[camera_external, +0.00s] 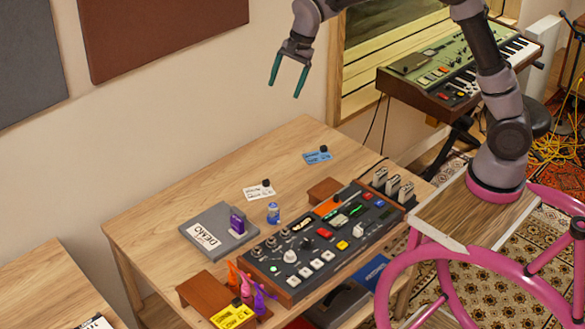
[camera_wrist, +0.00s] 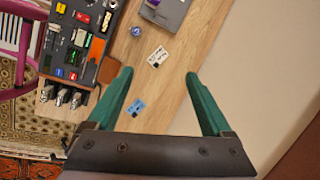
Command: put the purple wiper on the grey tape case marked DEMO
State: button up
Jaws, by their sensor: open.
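The grey tape case (camera_external: 199,248) marked DEMO lies flat on the wooden table; part of it shows at the top of the wrist view (camera_wrist: 172,14). A small purple block (camera_external: 238,222), which looks like the wiper, stands on the case near its right side; it also shows at the top edge of the wrist view (camera_wrist: 152,4). My gripper (camera_external: 286,90) is open and empty, high above the back of the table and well away from the case. Its two green fingers (camera_wrist: 157,75) are spread with nothing between them.
A mixer (camera_external: 330,235) fills the table's right side. The back of the table is mostly clear.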

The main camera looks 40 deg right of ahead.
jog(key=s+d+r+n+t, duration=0.3)
jog(key=s+d+r+n, duration=0.2)
jog(key=s+d+r, duration=1.05)
jog(key=s+d+f+n+t, duration=0.1)
jog(key=s+d+n, duration=0.1)
jog(key=s+d, duration=0.2)
jog(key=s+d+f+n+t+h, duration=0.1)
jog(key=s+d, duration=0.4)
jog(key=s, duration=0.5)
jog(key=shift+s+d+f+n, duration=0.2)
jog(key=shift+s+f+n, duration=0.2)
jog(key=shift+n, duration=0.4)
